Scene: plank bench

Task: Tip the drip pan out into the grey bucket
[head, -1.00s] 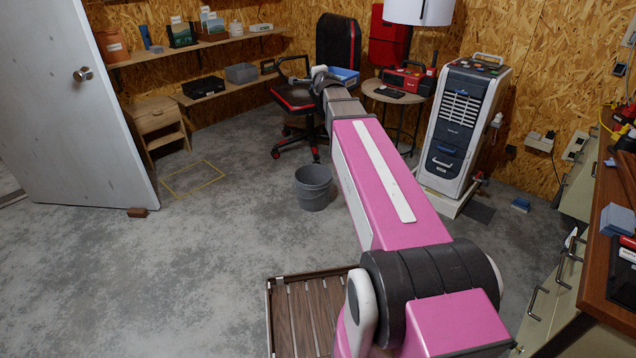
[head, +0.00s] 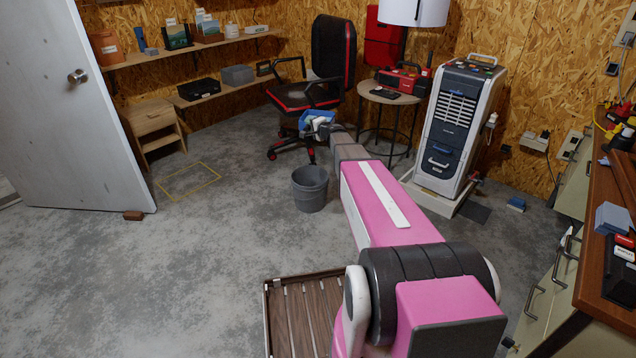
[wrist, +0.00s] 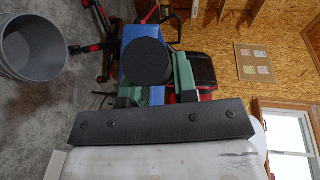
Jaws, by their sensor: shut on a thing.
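The blue drip pan (head: 315,115) is in my gripper (head: 324,127), at the far end of my arm. In the head view it is above and slightly behind the grey bucket (head: 310,190), in front of the office chair. The bucket stands upright on the concrete floor. In the wrist view my gripper (wrist: 158,82) has green fingers shut on the blue pan (wrist: 130,62). A dark round shape covers part of the pan there. The bucket (wrist: 30,45) shows at the left edge of the wrist view, apart from the pan. The pan's contents cannot be made out.
The red and black office chair (head: 318,80) stands behind the pan. A round side table (head: 392,97) and a white cooler unit (head: 452,130) stand to the right. A slatted wooden tray (head: 300,315) is near my base.

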